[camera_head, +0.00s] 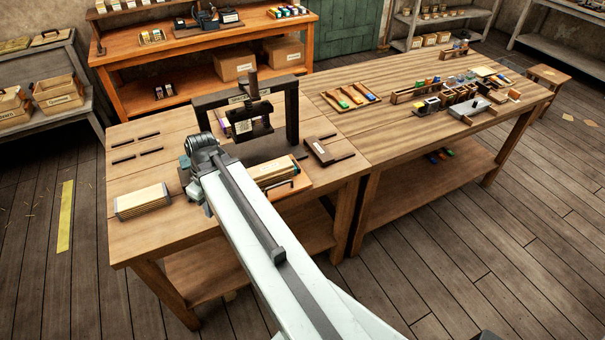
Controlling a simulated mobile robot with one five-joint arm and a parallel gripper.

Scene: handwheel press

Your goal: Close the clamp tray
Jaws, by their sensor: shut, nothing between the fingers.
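A press with a dark upright frame (291,115) stands on the left workbench. A dark screw and plate (247,120) hang inside it. A low tray (303,183) with a dark bar handle sticks out in front of the press and carries a layered, book-like block (272,170). It looks like the clamp tray, and it is drawn out toward the front edge. My white arm crosses in front and hides its left part. My gripper (187,174) is at the arm's far end, left of the tray and apart from it, shut and empty. Its fingertips are hard to make out.
A pale layered block (142,201) lies at the front left of the bench (150,240). Several dark strips lie behind it. A dark notched piece (324,151) lies right of the tray. The adjoining right table (400,130) holds small trays and blocks. Floor is clear in front.

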